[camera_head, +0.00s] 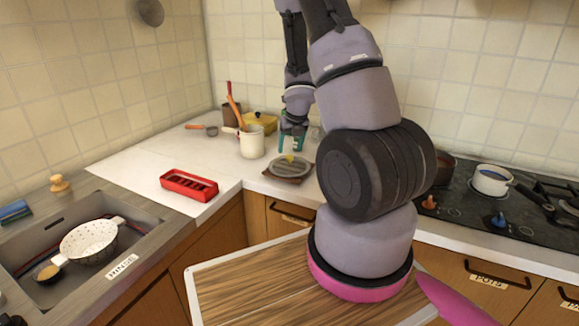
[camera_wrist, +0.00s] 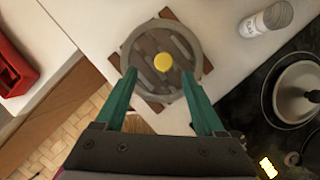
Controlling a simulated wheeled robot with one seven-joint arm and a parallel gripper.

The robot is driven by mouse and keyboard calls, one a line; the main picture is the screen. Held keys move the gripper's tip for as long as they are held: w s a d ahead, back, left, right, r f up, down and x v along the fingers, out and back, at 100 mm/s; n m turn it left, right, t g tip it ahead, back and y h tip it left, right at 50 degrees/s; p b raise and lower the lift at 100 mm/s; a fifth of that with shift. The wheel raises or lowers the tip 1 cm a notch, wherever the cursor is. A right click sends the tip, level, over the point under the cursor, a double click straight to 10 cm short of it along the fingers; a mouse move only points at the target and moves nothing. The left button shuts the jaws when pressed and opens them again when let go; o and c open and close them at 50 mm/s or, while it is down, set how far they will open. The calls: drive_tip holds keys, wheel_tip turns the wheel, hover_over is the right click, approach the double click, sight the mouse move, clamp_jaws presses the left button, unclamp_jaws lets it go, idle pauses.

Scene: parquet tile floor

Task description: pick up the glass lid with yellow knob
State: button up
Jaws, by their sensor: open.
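The glass lid (camera_wrist: 184,50) is round and see-through with a grey rim, and it lies flat on a brown slatted wooden trivet on the counter. Its yellow knob (camera_wrist: 163,62) stands at its middle. The lid (camera_head: 291,167) also shows in the head view, left of my arm. My gripper (camera_wrist: 159,75) is open, with its two teal fingers on either side of the knob in the wrist picture and nothing between them. In the head view my gripper (camera_head: 292,136) is above the lid and apart from it.
A red tray (camera_head: 189,185) lies on the counter to the left. A white pot (camera_head: 251,142) with utensils behind it and a yellow pot (camera_head: 260,122) stand behind the lid. The stove (camera_head: 500,205) is to the right.

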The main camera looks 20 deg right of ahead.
sight(290, 156)
drive_tip(key=x, duration=0.5)
drive_tip(key=shift+w+d, duration=0.1)
drive_tip(key=shift+d, duration=0.2)
clamp_jaws()
idle(1.1)
